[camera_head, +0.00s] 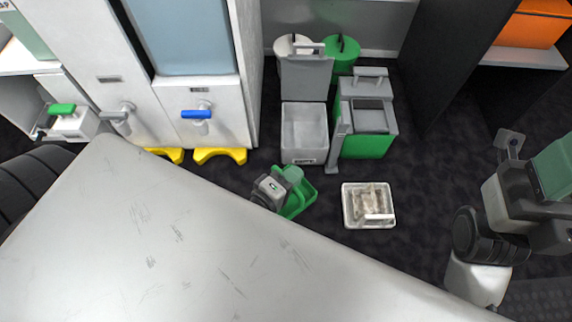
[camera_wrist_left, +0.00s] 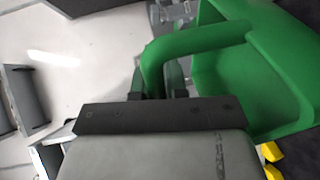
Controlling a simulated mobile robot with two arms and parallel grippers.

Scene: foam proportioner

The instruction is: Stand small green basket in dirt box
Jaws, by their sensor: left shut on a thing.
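My left gripper (camera_head: 290,176) is shut on the handle of the small green basket (camera_head: 302,202). In the left wrist view the fingers (camera_wrist_left: 160,82) close around the green handle, and the basket (camera_wrist_left: 252,85) opens out to the right, looking empty where visible. Part of the basket is hidden by the gripper in the head view. A grey open box (camera_head: 304,160) with its lid raised stands just beyond the basket. A small pale box (camera_head: 349,212) with brownish contents lies to the right. I cannot tell which is the dirt box. My right gripper (camera_head: 510,143) is at the far right, away from these.
A green bin with a grey top (camera_head: 366,146) stands beside the grey box. White (camera_head: 290,46) and green (camera_head: 343,54) round containers stand behind. A white cabinet with a blue-handled valve (camera_head: 198,113) and yellow feet (camera_head: 218,155) is at left. Dark floor is clear around the pale box.

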